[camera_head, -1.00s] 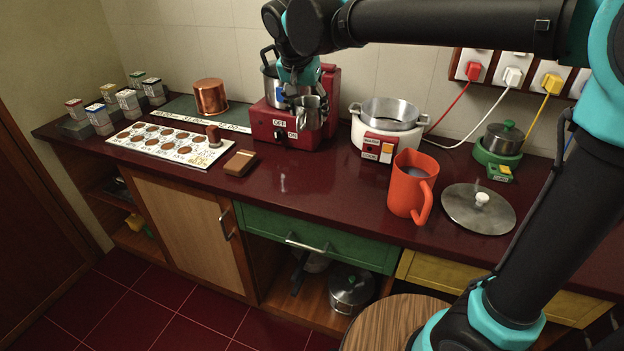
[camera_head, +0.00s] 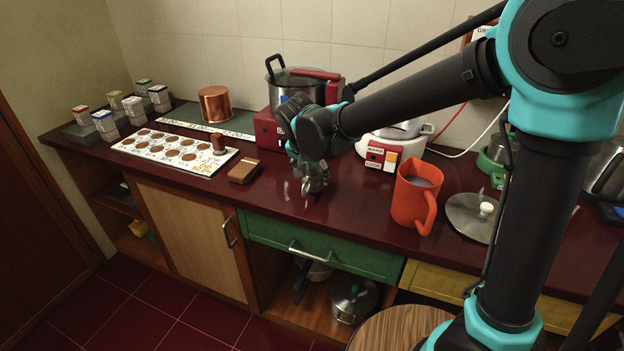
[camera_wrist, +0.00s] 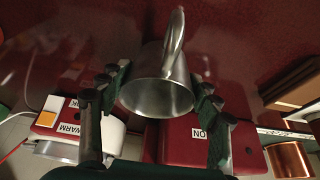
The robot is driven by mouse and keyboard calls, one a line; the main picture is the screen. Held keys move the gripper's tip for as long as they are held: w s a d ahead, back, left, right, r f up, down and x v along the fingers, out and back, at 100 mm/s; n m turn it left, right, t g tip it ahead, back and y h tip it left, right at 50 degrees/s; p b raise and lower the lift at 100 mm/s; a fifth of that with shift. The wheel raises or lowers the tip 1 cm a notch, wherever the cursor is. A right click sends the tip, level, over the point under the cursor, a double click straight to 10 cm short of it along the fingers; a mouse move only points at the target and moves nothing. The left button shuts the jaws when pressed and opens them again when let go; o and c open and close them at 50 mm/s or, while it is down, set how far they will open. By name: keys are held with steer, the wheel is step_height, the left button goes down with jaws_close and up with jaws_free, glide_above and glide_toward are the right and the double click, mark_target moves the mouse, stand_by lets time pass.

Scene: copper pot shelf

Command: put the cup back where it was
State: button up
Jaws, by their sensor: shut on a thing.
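A small steel cup (camera_wrist: 158,92) with a handle on its upper side in the wrist view sits between the two fingers of my gripper (camera_wrist: 160,78), which is shut on it. In the head view my gripper (camera_head: 312,172) is over the front part of the dark red counter (camera_head: 290,205), in front of the red cooker (camera_head: 268,130). The cup shows there only as a small metallic shape, mostly hidden by the gripper. I cannot tell whether it touches the counter.
An orange jug (camera_head: 413,195) and a steel lid (camera_head: 468,215) are to the right. A white cooker (camera_head: 385,150) is behind. A brown wooden block (camera_head: 244,171) and a white tray of discs (camera_head: 172,150) lie left.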

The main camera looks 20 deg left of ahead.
steer(key=shift+f, duration=0.75)
steer(key=shift+f, duration=0.1)
steer(key=o, duration=1.2)
steer(key=v, duration=1.2)
